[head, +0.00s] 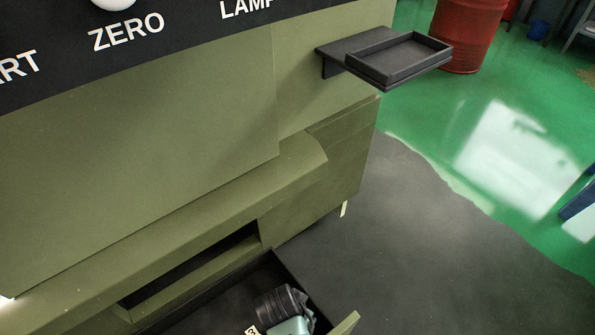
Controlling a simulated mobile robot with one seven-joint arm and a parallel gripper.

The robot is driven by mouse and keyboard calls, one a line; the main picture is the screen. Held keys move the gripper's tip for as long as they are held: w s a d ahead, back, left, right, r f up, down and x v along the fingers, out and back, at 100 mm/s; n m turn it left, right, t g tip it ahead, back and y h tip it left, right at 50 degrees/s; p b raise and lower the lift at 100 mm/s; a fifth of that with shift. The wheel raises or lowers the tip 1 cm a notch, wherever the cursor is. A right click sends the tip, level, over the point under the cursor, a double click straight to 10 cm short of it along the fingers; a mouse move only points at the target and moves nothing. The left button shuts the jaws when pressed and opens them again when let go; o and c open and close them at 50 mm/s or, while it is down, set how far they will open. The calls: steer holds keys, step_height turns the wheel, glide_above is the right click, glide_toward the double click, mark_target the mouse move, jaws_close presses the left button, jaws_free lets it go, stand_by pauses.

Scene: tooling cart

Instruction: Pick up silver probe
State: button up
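I cannot make out a silver probe for certain. An open drawer (178,316) juts from the green cart (150,170) at the bottom of the head view. In it lie a black ribbed cylindrical object (284,304) and a pale grey-green piece (289,327), cut off by the lower edge. I cannot tell whether they are one item. A small light tag with a dark mark (251,330) is beside them. The rest of the drawer is out of frame. My gripper is not in view.
A black shallow tray (374,75) on a bracket sticks out from the cart's right side and looks empty. A black panel with white lettering (180,22) tops the cart. A red drum (465,35) stands behind.

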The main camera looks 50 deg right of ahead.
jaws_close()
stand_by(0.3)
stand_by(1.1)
